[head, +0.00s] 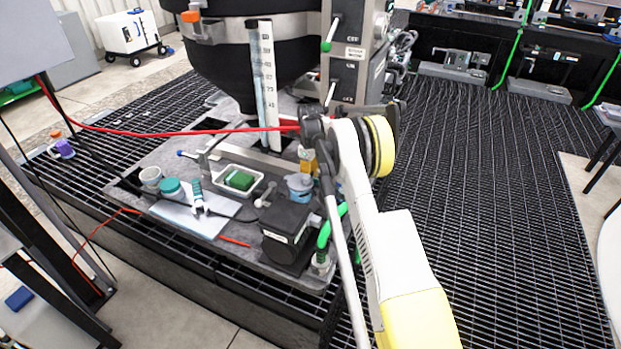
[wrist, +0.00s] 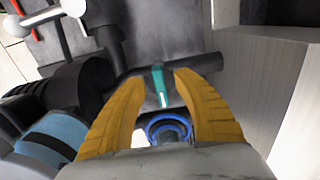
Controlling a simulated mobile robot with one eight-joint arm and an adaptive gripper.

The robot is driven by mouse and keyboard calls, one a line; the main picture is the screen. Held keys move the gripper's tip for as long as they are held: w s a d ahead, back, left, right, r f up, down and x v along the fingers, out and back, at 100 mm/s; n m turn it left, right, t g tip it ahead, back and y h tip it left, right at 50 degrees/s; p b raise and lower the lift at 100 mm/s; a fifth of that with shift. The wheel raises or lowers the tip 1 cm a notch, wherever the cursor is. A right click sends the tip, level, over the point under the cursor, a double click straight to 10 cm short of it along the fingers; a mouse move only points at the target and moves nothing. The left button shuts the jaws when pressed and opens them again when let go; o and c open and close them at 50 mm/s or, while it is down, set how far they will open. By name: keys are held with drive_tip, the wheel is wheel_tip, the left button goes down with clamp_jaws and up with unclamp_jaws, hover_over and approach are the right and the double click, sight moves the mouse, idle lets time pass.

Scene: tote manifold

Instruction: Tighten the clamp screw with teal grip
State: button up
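In the wrist view the teal grip (wrist: 159,84) of the clamp screw shows between the fingertips of my gripper (wrist: 162,79). It sits by a dark horizontal bar (wrist: 207,63). The two yellow fingers are apart, with visible gaps on both sides of the grip; whether either touches it is unclear. A blue ring (wrist: 168,128) lies nearer the palm, between the fingers. In the head view my gripper (head: 307,168) points down beside the tall apparatus, above a blue fitting (head: 299,184). I cannot make out the clamp screw there.
A grey block (wrist: 285,80) stands close on the right in the wrist view; dark and blue cylinders (wrist: 45,150) crowd the left. A red cable (head: 190,132) crosses behind.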

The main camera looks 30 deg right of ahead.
drive_tip(key=shift+r, duration=0.1)
wheel_tip(320, 180, up, 12)
idle(0.5)
idle(0.4)
drive_tip(key=s+a+r+n+t, duration=0.2)
drive_tip(key=s+a+r+n, duration=0.5)
drive_tip(key=s+r, duration=0.25)
drive_tip(key=s+a+r+n+t, duration=0.2)
drive_tip(key=s+a+r+n, duration=0.55)
drive_tip(key=r, duration=0.35)
drive_tip(key=s+a+f+n+t, duration=0.1)
drive_tip(key=s+a+f+n, duration=0.1)
drive_tip(key=s+n, duration=0.2)
drive_tip(key=s+a+f+n+t, duration=0.1)
drive_tip(key=s+n, duration=0.4)
drive_tip(key=s, duration=0.6)
drive_tip(key=s+a+f+n+t, duration=0.1)
drive_tip(key=s+a+f+n, duration=0.1)
drive_tip(key=s+n, duration=0.3)
drive_tip(key=s+a, duration=0.1)
drive_tip(key=s, duration=0.1)
drive_tip(key=shift+s+a+f, duration=0.3)
drive_tip(key=shift+a+f, duration=0.05)
drive_tip(key=shift+f, duration=0.05)
